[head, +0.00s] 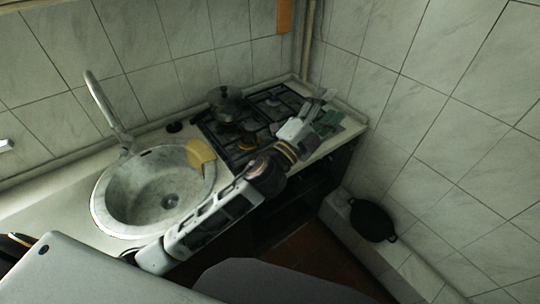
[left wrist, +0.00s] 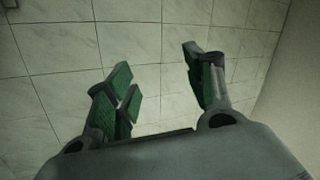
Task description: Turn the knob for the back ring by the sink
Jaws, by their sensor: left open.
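The gas stove (head: 204,125) is set in the counter right of the sink (head: 101,205). A dark lidded pot (head: 228,107) stands on the back ring by the sink. My left arm crosses in front of the sink and stove, and I cannot make out the stove's knobs. My left gripper (head: 328,112) is open and empty over the stove's right end, near the wall corner. In the left wrist view its green-padded fingers (left wrist: 160,88) are spread, with only tiled wall behind them. My right gripper is not in view.
A yellow cloth or sponge (head: 201,153) lies on the sink's right rim. A tap (head: 106,112) rises behind the sink. A black pan (head: 372,220) sits on a low ledge at the right. Tiled walls close in the back and right.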

